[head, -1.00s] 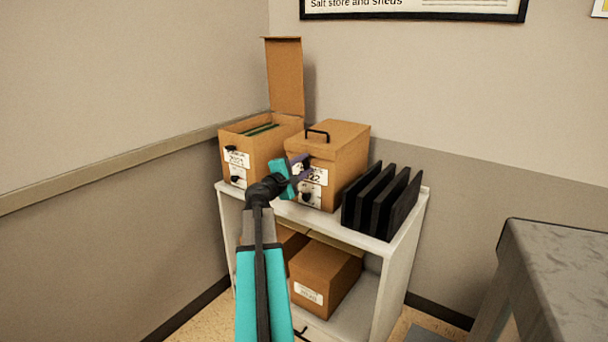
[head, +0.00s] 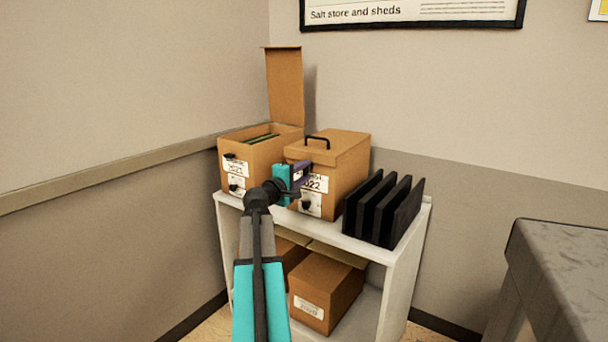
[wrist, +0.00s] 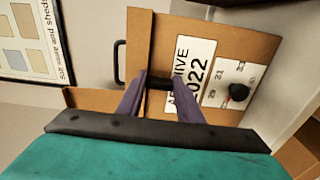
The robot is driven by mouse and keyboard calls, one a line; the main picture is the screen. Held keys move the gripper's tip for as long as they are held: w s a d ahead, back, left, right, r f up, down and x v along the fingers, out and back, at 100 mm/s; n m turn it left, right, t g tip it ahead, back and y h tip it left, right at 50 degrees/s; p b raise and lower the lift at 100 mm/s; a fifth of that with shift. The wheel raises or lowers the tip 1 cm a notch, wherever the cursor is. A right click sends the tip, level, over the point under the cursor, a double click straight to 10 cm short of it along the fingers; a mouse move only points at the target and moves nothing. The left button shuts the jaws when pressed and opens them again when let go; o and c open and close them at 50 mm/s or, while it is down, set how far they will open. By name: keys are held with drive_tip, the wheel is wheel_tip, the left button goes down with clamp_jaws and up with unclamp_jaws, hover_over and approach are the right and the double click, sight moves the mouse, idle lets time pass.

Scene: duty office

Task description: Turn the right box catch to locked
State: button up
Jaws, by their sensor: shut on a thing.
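The right box (head: 345,175) is a brown archive box with a shut lid, a black top handle (head: 317,140) and a label (head: 313,184) ending in 022. In the wrist view its front (wrist: 225,42) appears turned sideways, with the label (wrist: 192,68) reading 2022. My gripper (head: 305,168) is at the upper front of this box. In the wrist view its two purple fingers are shut on the dark catch (wrist: 159,83) near the lid edge, above the label. The fingers hide part of the catch, and I cannot read its setting.
A left box (head: 250,179) with its lid (head: 285,85) raised stands beside it. Black upright dividers (head: 383,208) stand close on the right. A black dial (wrist: 238,92) sits lower on the right box's front. The white shelf (head: 393,282) holds brown boxes below.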

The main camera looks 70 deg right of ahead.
drive_tip(key=shift+s+f, duration=0.15)
drive_tip(key=shift+f, duration=0.05)
drive_tip(key=o, duration=0.9)
drive_tip(key=shift+o, duration=0.9)
drive_tip(key=shift+r, duration=0.15)
drive_tip(key=w+a+p, duration=0.1)
drive_tip(key=w+a, duration=0.1)
drive_tip(key=a, duration=1.1)
drive_tip(key=shift+w+a, duration=0.3)
drive_tip(key=shift+w, duration=0.1)
